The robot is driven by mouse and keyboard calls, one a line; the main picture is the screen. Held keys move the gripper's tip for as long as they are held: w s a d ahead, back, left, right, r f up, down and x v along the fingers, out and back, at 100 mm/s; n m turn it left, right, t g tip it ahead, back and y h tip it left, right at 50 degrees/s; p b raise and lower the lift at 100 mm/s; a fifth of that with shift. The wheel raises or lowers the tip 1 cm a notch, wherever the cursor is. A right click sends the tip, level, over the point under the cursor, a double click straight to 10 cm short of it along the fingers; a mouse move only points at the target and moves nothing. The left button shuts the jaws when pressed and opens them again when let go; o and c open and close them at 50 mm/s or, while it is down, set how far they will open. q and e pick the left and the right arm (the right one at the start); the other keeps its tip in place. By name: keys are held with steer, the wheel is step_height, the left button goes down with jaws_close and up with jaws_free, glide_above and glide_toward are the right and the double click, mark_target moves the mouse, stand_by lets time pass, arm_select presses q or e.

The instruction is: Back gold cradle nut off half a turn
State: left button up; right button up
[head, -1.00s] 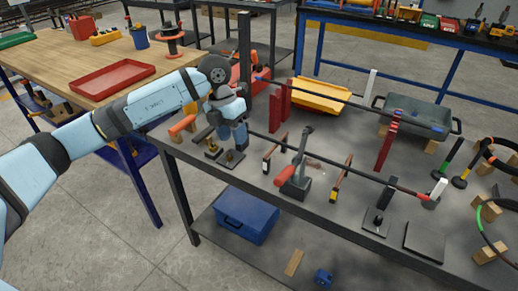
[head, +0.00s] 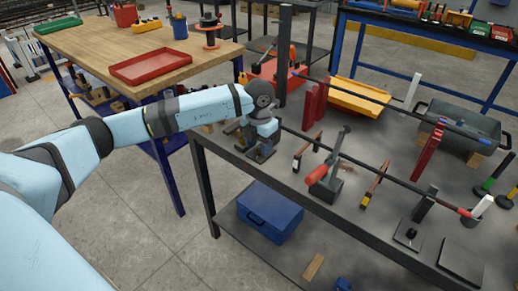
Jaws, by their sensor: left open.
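My left gripper (head: 264,131) is open at the near left corner of the dark table, right at a small black cradle stand (head: 262,154). It covers the stand's upper part, and I cannot make out a gold nut there. I cannot tell whether the fingers touch anything. A long dark bar (head: 380,172) runs from beside the gripper to the right, past a second black stand (head: 424,207) near the front edge. My right gripper is not in view.
On the dark table (head: 245,168) stand a red-handled clamp (head: 318,172), red uprights (head: 428,152), a yellow tray (head: 358,96) and a grey bin (head: 465,128). A blue toolbox (head: 270,214) sits on the lower shelf. A wooden table (head: 95,50) with a red tray (head: 152,66) stands behind left.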

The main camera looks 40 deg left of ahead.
arm_select(q)
steer(key=shift+f, duration=0.6)
jaws_close()
steer(key=shift+r+n, duration=0.1)
steer(key=shift+n, duration=0.2)
steer(key=n+p, duration=0.2)
steer(key=shift+r+n, duration=0.1)
steer(key=shift+n, duration=0.2)
steer(key=shift+n+p, duration=1.1)
steer(key=shift+n, duration=1.3)
